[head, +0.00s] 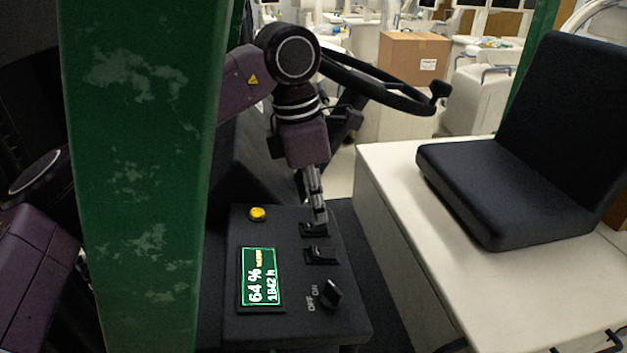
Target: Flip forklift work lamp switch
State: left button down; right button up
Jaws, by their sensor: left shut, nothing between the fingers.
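A black forklift control panel (300,300) stands in the lower middle of the head view. It carries a rocker switch (320,254) and a second switch (314,230) just behind it, a yellow button (258,214), a lit green display (262,277) and an OFF/ON knob (332,293). No lamp label is readable on either rocker. My left gripper (319,217) points down, shut and empty, with its fingertips at the rear switch and partly covering it. I cannot tell whether they touch. My right gripper is not in view.
A green forklift post (140,180) stands close in front on the left. A black steering wheel (385,92) is behind my left gripper. A black seat (490,190) on a white base is at right. A cardboard box (412,57) is farther back.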

pick_arm(q)
jog(key=shift+f, duration=0.35)
jog(key=shift+d+f, duration=0.1)
jog(key=shift+d+f+b, duration=0.15)
jog(key=shift+f+b, duration=0.35)
jog(key=shift+b, duration=0.25)
jog(key=shift+r, duration=0.25)
jog(key=shift+f, duration=0.15)
